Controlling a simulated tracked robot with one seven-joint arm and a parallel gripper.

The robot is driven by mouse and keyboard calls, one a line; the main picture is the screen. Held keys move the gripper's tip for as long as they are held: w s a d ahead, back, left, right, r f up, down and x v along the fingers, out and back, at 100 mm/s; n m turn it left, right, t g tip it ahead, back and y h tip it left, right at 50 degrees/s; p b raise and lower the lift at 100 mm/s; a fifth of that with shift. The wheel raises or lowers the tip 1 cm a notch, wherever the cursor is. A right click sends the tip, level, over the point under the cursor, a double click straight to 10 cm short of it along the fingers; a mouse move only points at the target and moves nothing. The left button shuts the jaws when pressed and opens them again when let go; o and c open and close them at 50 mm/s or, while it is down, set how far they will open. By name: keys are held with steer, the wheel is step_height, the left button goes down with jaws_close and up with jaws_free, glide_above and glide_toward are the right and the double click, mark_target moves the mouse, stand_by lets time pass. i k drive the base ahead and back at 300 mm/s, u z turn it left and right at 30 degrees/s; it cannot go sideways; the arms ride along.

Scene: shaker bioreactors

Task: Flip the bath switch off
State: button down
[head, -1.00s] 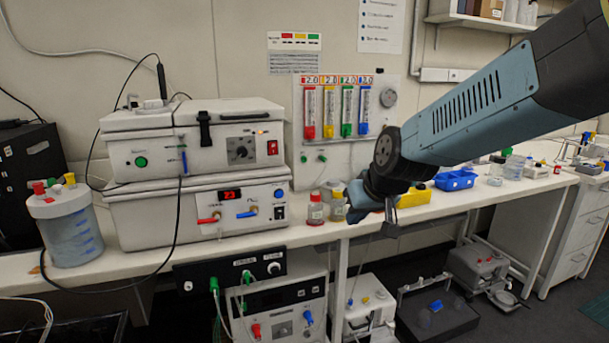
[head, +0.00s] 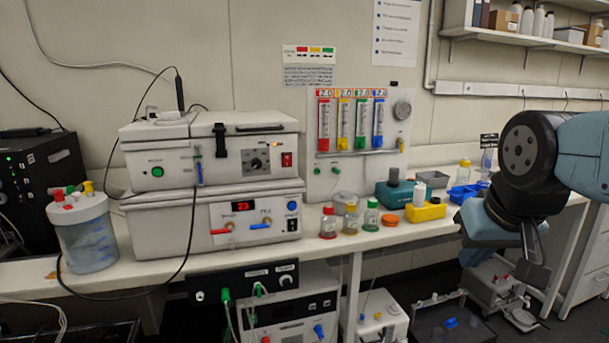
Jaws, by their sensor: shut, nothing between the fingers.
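Two white lidded bath-like units are stacked on the bench; I cannot tell which one the task means. The upper unit (head: 215,172) has a red rocker switch (head: 286,160), a dark knob (head: 256,161) and a green round button (head: 157,171). The lower unit (head: 165,225) has a red display (head: 248,206) reading 23, a black switch (head: 292,225) and a blue button (head: 292,206). The switch positions are too small to read. My gripper (head: 535,272) is at the right, shut and empty, pointing down by the bench's front edge, well away from both units.
Small bottles (head: 350,219), an orange cap (head: 389,220) and a yellow block (head: 425,212) stand right of the units. A flowmeter panel (head: 352,150) is behind. A black cable (head: 185,230) hangs before the units. A lidded jar (head: 82,235) stands left.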

mark_target(287, 158)
steer(key=k, duration=0.65)
steer(key=u, duration=0.5)
steer(key=i, duration=1.1)
steer(key=z, duration=0.4)
